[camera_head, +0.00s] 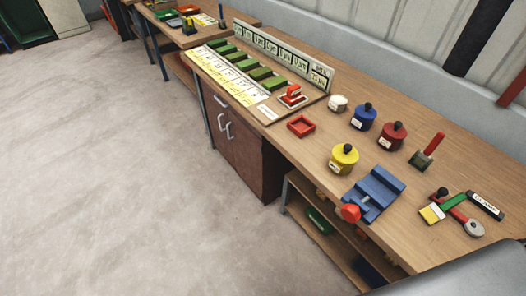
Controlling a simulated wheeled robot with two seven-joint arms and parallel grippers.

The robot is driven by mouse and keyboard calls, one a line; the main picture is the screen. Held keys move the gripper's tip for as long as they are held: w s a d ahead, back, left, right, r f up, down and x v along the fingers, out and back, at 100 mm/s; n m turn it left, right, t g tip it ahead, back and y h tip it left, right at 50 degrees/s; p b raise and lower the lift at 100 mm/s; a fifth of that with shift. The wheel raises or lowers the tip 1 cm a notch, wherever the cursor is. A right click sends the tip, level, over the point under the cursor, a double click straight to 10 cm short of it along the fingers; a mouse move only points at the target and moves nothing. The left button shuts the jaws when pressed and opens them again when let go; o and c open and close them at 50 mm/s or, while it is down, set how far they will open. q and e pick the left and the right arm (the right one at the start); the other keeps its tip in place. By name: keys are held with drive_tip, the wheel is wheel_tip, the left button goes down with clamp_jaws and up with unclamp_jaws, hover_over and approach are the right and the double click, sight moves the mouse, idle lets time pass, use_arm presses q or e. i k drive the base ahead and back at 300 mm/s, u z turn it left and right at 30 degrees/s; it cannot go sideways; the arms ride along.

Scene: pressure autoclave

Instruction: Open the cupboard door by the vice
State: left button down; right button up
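The brown cupboard (246,158) stands under the wooden workbench, left of the vice. A pale bar handle (220,101) sits near its top. Two upright pale handles sit close together below it, a left one (220,121) and a right one (229,130). The cupboard front looks flush and closed. The blue vice (374,190) with a red round end (350,213) is fixed at the bench's front edge. Neither of my grippers is in view.
The bench top (300,150) carries a red tray (301,126), a yellow pot (343,158), blue and red pots, and tools at the right. An open shelf (325,235) lies under the vice. The grey floor (120,170) before the cupboard is clear.

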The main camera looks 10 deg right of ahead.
sight(249, 150)
drive_tip(key=z, duration=0.1)
drive_tip(key=i, duration=0.2)
drive_tip(key=z, duration=0.5)
drive_tip(key=k, duration=0.5)
drive_tip(key=u, duration=0.45)
drive_tip(key=i, duration=0.7)
drive_tip(key=u, duration=0.75)
drive_tip(key=i, duration=0.75)
drive_tip(key=z, duration=0.75)
drive_tip(key=i, duration=0.8)
drive_tip(key=z, duration=0.75)
